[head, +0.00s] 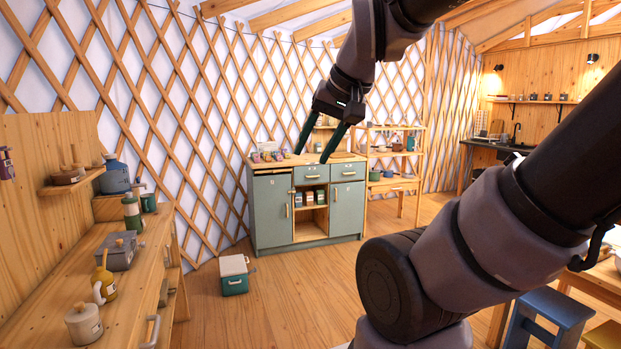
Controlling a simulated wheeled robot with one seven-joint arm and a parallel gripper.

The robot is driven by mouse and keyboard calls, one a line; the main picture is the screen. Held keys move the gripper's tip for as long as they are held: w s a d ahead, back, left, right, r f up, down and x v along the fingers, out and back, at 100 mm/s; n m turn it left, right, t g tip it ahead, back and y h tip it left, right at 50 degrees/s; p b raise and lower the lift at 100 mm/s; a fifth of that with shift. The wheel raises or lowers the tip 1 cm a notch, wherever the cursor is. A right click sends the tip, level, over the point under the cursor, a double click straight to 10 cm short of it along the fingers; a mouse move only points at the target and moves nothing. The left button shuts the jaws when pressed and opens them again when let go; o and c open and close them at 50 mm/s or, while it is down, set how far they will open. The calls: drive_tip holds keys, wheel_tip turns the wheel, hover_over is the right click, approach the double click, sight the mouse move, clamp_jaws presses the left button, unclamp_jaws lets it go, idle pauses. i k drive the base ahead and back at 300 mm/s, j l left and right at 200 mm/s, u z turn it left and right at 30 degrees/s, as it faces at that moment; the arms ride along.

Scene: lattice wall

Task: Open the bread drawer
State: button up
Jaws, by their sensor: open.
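A grey-green cabinet (272,212) with a wooden top stands against the lattice wall ahead. Two drawer fronts sit side by side under its top: a left drawer (302,173) and a right drawer (343,172). Both look shut, and each has a small pale label and a light handle. The labels are too small to read, so I cannot tell which is the bread drawer. My gripper (311,156) points down with its two dark fingers spread apart and nothing between them. In the picture it overlaps the cabinet top; its distance from the cabinet is unclear.
A wooden workbench (112,279) with bottles, pots and front handles runs along the left. A small green box with a white lid (234,274) stands on the floor before the cabinet. A blue stool (555,309) is at lower right. Floor (299,283) between looks clear.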

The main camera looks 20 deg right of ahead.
sight(312, 173)
drive_tip(key=i+l+z, duration=0.35)
drive_tip(key=i, duration=0.5)
drive_tip(key=i+z, duration=0.3)
drive_tip(key=i, duration=2.75)
drive_tip(key=i+u, duration=0.15)
drive_tip(key=i, duration=0.4)
drive_tip(key=i+l+u, duration=0.15)
drive_tip(key=i, duration=0.4)
drive_tip(key=i+l+u, duration=0.2)
drive_tip(key=i, duration=0.35)
